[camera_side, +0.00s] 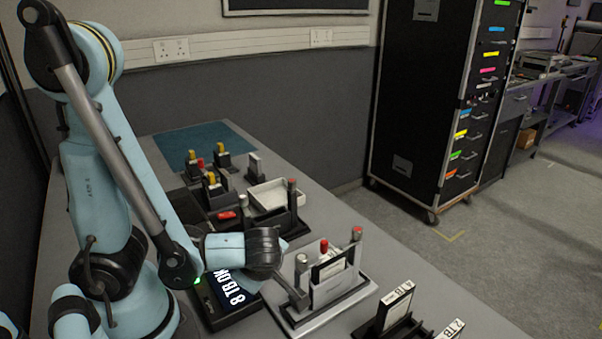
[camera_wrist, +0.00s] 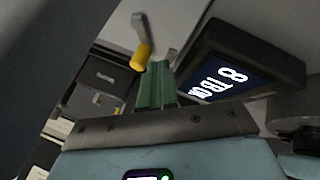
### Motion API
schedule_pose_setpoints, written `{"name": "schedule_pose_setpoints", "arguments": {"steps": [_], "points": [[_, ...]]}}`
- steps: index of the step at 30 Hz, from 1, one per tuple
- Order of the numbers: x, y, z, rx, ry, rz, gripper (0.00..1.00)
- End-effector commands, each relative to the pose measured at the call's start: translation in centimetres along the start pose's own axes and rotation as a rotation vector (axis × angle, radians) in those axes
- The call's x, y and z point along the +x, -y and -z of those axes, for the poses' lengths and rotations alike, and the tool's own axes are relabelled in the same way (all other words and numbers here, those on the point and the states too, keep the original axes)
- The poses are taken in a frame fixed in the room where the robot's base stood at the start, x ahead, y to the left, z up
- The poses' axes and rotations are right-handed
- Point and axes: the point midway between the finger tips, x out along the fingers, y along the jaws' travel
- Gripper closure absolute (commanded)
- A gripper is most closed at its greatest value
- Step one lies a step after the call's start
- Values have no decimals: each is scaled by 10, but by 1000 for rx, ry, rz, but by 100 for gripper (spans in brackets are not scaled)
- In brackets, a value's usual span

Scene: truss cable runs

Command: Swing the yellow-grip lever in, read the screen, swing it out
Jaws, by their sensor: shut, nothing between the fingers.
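The yellow-grip lever (camera_wrist: 140,57) shows in the wrist view as a pale metal arm with a yellow grip at its lower end. The grip is close to the tips of my gripper (camera_wrist: 157,72), whose green fingers are shut and empty; I cannot tell whether they touch it. In the side view I cannot pick out this lever; my gripper (camera_side: 301,299) is low beside the grey dock (camera_side: 335,292). The screen (camera_wrist: 225,77) is lit with white characters starting "8 TB"; it also shows in the side view (camera_side: 228,285), partly covered by my arm.
The dock holds a dark cartridge (camera_side: 328,268) between grey-topped and red-topped posts. Cartridges labelled 4 TB (camera_side: 396,305) and 2 TB (camera_side: 452,329) stand at the front right. A white tray (camera_side: 268,196) and several yellow-topped and red-topped items stand behind.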

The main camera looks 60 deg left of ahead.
Motion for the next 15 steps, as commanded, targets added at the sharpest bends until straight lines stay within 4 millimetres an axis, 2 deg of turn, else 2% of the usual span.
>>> {"name": "schedule_pose_setpoints", "arguments": {"steps": [15], "points": [[6, -7, 3, 1, 0, 0, 100]]}}
